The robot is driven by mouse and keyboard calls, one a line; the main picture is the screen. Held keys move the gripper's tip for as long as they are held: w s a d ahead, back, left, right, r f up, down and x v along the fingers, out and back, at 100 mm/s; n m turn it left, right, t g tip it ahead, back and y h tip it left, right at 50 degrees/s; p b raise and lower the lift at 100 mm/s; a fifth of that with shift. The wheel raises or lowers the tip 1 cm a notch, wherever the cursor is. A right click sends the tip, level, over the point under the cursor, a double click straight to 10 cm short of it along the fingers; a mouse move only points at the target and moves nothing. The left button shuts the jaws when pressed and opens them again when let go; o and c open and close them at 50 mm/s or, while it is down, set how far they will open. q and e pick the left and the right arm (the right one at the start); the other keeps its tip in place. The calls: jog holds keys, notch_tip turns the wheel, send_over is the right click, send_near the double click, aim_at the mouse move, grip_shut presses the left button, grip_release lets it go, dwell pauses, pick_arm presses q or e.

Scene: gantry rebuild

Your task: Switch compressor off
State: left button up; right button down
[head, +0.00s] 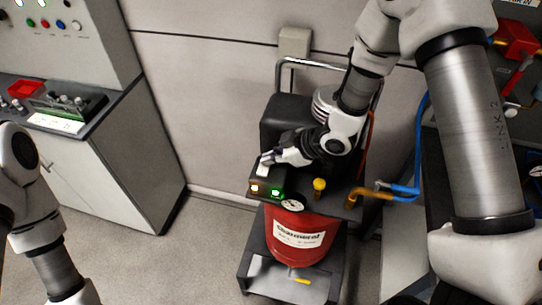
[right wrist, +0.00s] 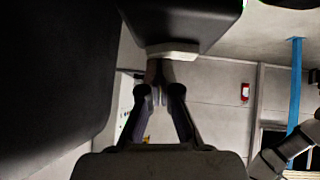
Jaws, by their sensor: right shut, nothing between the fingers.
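The compressor has a red tank (head: 297,232) with a label, a black motor housing (head: 284,118) and a dark control box (head: 262,183) on top. An amber light (head: 254,189) and a green light (head: 277,193) glow on the box's front. A pale block (head: 264,170), perhaps the switch, is at the box; a pale block also shows in the right wrist view (right wrist: 172,50). My right gripper (head: 272,158) is shut and empty, its fingertips (right wrist: 160,88) close to this block; I cannot tell if they touch. My left gripper is out of view; only part of its arm shows.
A yellow knob (head: 319,185), a gauge (head: 292,205) and a brass fitting with a blue hose (head: 405,190) are right of and below the gripper. A chrome handle (head: 300,62) rises behind. A grey cabinet (head: 110,160) stands left, with clear floor between.

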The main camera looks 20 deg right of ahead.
jog(key=shift+d+f, duration=0.1)
jog(key=shift+f, duration=0.25)
jog(key=shift+r, duration=0.15)
jog(key=shift+s, duration=0.1)
jog(key=shift+s+a, duration=0.25)
jog(key=shift+s, duration=0.1)
jog(key=shift+s+a+r, duration=0.1)
jog(key=shift+s+a, duration=0.05)
jog(key=shift+s, duration=0.05)
